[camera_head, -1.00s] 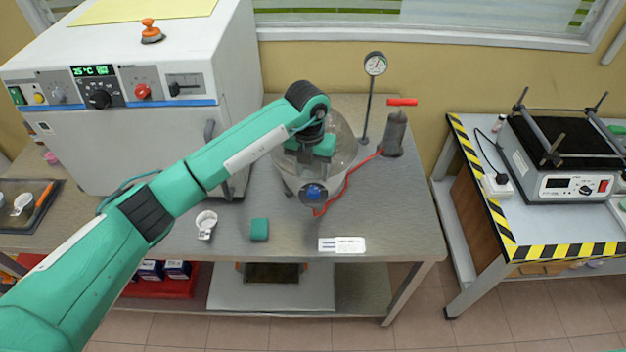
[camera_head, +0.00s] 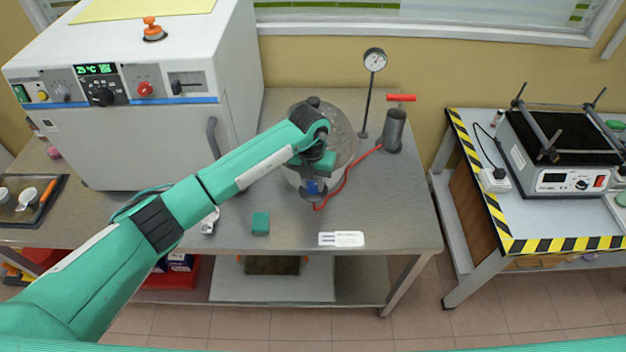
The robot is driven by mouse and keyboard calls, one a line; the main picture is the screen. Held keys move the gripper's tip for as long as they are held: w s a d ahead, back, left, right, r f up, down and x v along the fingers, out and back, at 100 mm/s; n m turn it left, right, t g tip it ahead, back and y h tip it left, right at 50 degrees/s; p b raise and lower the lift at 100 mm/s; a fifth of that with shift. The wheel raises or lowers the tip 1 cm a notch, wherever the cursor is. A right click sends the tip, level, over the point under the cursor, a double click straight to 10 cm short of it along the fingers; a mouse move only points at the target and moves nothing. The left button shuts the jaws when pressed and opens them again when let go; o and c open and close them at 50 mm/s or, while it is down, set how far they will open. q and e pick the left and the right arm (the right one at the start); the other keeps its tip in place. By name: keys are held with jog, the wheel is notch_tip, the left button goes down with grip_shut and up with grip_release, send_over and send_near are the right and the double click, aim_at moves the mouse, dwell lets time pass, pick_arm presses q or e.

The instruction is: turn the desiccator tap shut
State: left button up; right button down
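The glass desiccator (camera_head: 343,140) stands on the steel bench, a clear dome with a dark knob on top. Its blue tap (camera_head: 314,187) is at the front, where a red hose (camera_head: 346,178) joins. My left gripper (camera_head: 316,176) reaches down over the front of the desiccator, right at the tap. The wrist hides its fingertips and part of the tap, so I cannot tell whether the fingers touch or grip it. My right gripper is not in view.
A hand pump (camera_head: 395,130) with a red handle and a gauge on a stand (camera_head: 368,95) are behind right. A large white oven (camera_head: 150,140) stands left. A green block (camera_head: 260,223) and a white label (camera_head: 341,239) lie in front; the bench's right front is clear.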

pick_arm(q)
jog(key=shift+n, duration=0.3)
jog(key=shift+n+b, duration=0.75)
jog(key=shift+n, duration=0.25)
jog(key=n+b, duration=0.1)
jog(key=n, duration=0.2)
jog(key=shift+b, duration=0.3)
jog(key=n+b, duration=0.1)
jog(key=n, duration=0.2)
jog(key=shift+n, duration=0.4)
jog(key=shift+n+t+b, duration=0.3)
jog(key=shift+n+b, duration=0.15)
jog(key=shift+n, duration=0.65)
jog(key=shift+r, duration=0.1)
jog(key=o, duration=1)
jog(key=shift+s, duration=0.1)
jog(key=shift+c, duration=0.2)
